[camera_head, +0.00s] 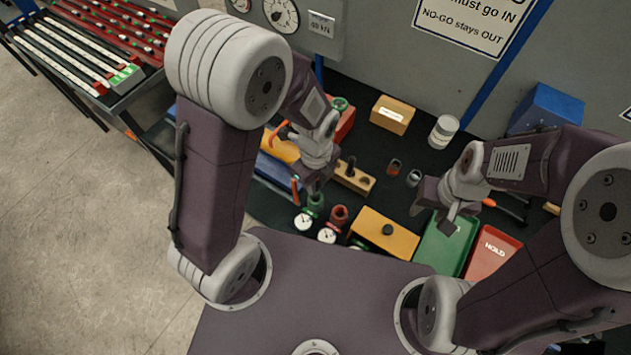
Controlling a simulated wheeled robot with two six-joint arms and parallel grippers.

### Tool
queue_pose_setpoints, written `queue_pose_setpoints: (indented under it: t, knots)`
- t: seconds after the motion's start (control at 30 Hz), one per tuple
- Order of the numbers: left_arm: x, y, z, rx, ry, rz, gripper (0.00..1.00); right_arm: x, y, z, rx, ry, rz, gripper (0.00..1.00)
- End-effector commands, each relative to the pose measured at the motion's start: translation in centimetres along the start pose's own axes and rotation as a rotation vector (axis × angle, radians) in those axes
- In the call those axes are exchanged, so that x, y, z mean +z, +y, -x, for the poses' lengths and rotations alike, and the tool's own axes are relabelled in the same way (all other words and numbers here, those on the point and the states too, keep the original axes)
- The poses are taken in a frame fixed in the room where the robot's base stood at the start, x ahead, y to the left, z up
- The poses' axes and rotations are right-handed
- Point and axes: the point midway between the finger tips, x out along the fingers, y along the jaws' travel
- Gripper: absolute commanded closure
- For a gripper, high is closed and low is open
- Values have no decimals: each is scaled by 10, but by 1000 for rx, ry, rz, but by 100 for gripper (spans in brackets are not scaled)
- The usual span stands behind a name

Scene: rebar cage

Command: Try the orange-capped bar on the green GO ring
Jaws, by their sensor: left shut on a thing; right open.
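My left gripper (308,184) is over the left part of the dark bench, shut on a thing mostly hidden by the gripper. A small orange piece (296,186) shows at its fingers; it looks like the end of the orange-capped bar. A green ring-like piece (316,203) stands just below the gripper, close to a white dial. Another green round piece (340,103) is farther back, by a red block. I cannot tell which green piece is the GO ring. My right gripper (437,199) is open and empty above the green tray (432,246).
A red tray (493,250) marked HOLD lies right of the green tray. A yellow block (385,232) with a black knob and a red ring-like piece (338,215) stand in front. A can (443,131), orange box (392,114) and blue box (545,108) stand behind.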

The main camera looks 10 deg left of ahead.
Motion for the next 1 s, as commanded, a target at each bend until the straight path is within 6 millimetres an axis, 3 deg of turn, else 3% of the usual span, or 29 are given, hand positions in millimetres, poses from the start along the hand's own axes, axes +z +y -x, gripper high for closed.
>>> queue_pose_setpoints:
  t: [1.0]
  knots:
    - [0, 0, -29, 0, 0, 0, 100, 2, 0, -22, 0, 0, 0, 57]
